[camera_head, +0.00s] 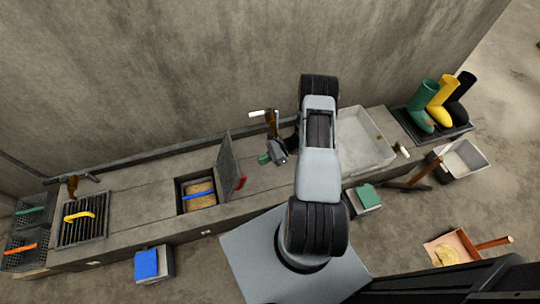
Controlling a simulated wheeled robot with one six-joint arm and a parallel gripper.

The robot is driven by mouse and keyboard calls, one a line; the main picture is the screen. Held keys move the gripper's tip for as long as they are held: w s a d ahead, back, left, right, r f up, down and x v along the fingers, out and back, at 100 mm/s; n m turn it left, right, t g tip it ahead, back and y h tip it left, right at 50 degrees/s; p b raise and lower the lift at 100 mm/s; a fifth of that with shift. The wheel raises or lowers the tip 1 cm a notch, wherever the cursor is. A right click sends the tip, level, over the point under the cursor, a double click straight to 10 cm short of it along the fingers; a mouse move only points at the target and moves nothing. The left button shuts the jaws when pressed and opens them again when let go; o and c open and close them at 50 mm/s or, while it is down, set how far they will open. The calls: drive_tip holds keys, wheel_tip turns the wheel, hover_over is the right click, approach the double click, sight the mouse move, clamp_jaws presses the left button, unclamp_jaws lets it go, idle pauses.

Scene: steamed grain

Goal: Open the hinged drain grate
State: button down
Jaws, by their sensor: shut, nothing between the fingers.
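The slatted dark drain grate (92,230) lies flat in the bench at the left, with a yellow handle (79,215) across it. It looks closed. My gripper (276,152) is over the middle of the bench, well to the right of the grate and apart from it. It is shut and holds nothing. Its fingertips are small and hard to make out beside a green item (264,158). My arm hides part of the bench behind it.
A raised lid (227,163) with a red handle stands between my gripper and the grate, beside a square opening (183,207) with a blue handle. A tap (72,184) rises behind the grate. Crates (34,211) sit left; a basin (365,138) lies right.

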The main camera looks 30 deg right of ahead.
sight(238, 167)
drive_tip(key=w+a, duration=0.1)
drive_tip(key=a, duration=0.6)
drive_tip(key=shift+w, duration=0.2)
drive_tip(key=shift+a, duration=0.1)
drive_tip(key=shift+a+r, duration=0.15)
drive_tip(key=shift+r, duration=0.05)
drive_tip(key=a+h+p, duration=0.1)
drive_tip(key=a+r+p, duration=0.1)
drive_tip(key=a, duration=0.1)
drive_tip(key=w+a+r+h+p, duration=0.1)
drive_tip(key=a, duration=0.1)
drive_tip(key=shift+w+a+r+g+h, duration=0.1)
drive_tip(key=shift+a+g+h, duration=0.15)
drive_tip(key=shift+g+h, duration=0.05)
drive_tip(key=shift+a, duration=0.35)
drive_tip(key=shift+d, duration=0.1)
